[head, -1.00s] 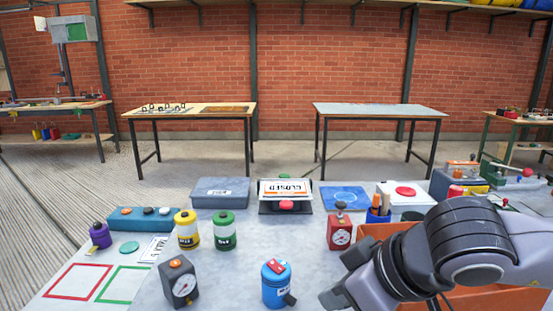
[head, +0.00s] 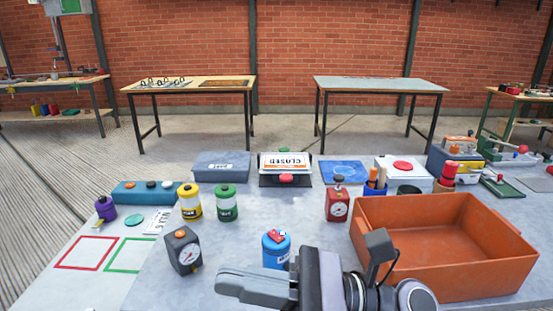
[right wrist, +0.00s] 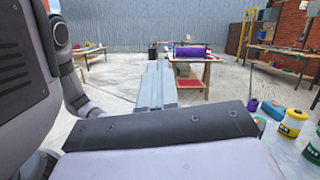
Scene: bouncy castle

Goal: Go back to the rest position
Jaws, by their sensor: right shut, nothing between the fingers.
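My right gripper (head: 222,284) is low at the front of the grey table, its fingers shut with nothing between them and pointing left. In the right wrist view its closed fingers (right wrist: 157,85) point out over the floor, away from the objects. The blue canister (head: 276,250) with a red top stands just behind my right gripper and wrist, its lower part hidden. My left gripper is not in view.
An open, empty orange bin (head: 455,292) stands right of my wrist. A dark gauge box (head: 184,252), yellow canister (head: 190,203), green canister (head: 227,204) and red gauge box (head: 338,203) stand on the table. Red and green outlined squares lie at left.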

